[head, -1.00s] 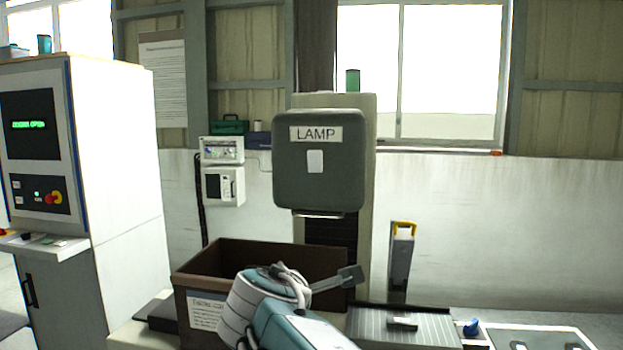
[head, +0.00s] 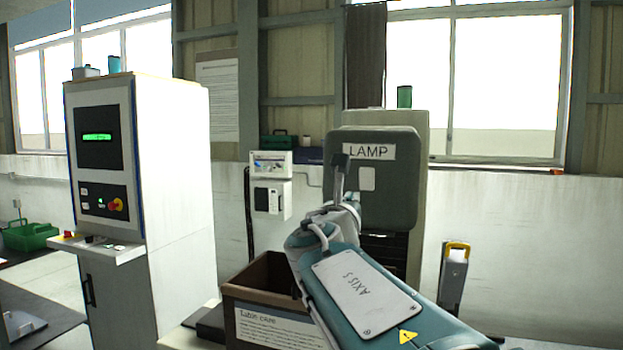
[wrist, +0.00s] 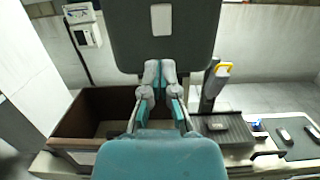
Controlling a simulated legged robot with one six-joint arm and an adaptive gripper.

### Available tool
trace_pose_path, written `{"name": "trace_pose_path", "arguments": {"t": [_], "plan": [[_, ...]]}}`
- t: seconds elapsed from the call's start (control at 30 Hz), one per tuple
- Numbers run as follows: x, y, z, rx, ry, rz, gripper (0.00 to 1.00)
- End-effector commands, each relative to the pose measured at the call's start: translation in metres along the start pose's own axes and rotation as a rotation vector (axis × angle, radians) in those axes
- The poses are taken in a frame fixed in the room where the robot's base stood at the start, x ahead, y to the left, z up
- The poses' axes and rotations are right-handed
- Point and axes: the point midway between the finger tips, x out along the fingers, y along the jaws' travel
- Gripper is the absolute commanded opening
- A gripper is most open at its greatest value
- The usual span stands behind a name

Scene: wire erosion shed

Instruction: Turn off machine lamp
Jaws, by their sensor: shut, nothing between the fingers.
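The dark grey machine head (head: 400,190) has a LAMP label (head: 369,151) and a pale switch plate (head: 367,179) below it. The switch plate also shows at the top of the wrist view (wrist: 161,18). My gripper (head: 340,162) points up in the head view, just left of the plate, overlapping the machine head's left edge. In the wrist view my gripper (wrist: 160,64) has its fingertips together and empty, below the plate in the picture. I cannot tell how far the tips are from the machine head, or the switch's position.
A brown box (head: 262,285) with a paper label stands below my arm. A white control cabinet (head: 175,190) with a lit green display is at the left. A yellow-handled grey object (head: 453,275) stands to the right. A slatted plate (wrist: 228,128) lies below the machine head.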

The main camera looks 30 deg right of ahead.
Motion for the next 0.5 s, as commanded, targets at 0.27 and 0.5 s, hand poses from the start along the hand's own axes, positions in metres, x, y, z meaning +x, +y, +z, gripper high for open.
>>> {"name": "trace_pose_path", "arguments": {"t": [0.27, 0.5], "plan": [[0.049, -0.001, -0.001, -0.001, 0.002, -0.002, 0.0], [0.094, -0.001, -0.002, 0.0, 0.002, -0.002, 0.0]]}}
